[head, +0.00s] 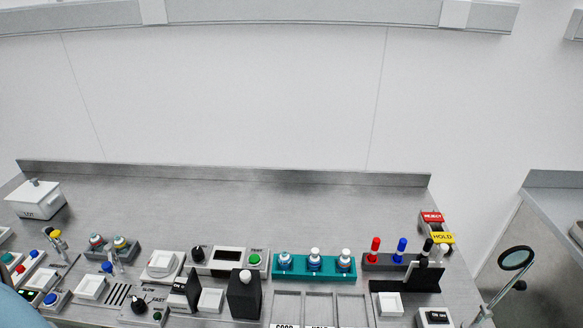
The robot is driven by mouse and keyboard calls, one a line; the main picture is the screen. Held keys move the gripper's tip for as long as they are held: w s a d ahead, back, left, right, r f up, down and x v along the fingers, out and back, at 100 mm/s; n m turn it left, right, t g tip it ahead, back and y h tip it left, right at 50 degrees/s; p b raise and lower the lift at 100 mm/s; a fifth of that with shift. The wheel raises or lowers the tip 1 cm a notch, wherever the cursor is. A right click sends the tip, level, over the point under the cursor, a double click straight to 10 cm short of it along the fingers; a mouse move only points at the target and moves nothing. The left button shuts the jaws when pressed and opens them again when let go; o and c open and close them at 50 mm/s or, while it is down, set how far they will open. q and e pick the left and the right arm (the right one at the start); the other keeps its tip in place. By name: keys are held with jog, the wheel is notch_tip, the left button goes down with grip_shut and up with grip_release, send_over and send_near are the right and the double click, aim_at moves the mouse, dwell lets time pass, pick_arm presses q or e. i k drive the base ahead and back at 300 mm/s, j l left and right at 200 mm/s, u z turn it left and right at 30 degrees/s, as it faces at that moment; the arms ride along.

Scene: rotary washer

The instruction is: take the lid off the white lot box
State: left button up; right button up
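The white lot box (40,207) stands at the far left of the steel bench, near its back edge. Its white lid (38,190) sits on top, with a small dark grey knob (35,182) in the middle. Dark lettering shows on the front of the box, too small to read surely. Neither of my grippers is in view. A pale blue rounded shape at the bottom left corner may be part of my arm; I cannot tell.
The bench (215,210) is clear right of the box along the back. Its front holds control panels, a teal rack (314,266) with several white-topped items, a black block (244,299) and red, blue and black pegs. A round magnifier (516,258) stands at the right.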

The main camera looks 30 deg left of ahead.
aim_at(34, 191)
jog(key=u, duration=2.65)
jog(key=j+z, duration=0.1)
jog(key=z, duration=0.85)
jog(key=i+j+z, duration=0.1)
jog(key=j+z, duration=0.75)
jog(key=j, duration=0.15)
jog(key=j+z, duration=0.2)
jog(key=j, duration=0.35)
jog(key=k+j+z, duration=0.2)
jog(key=j, duration=0.35)
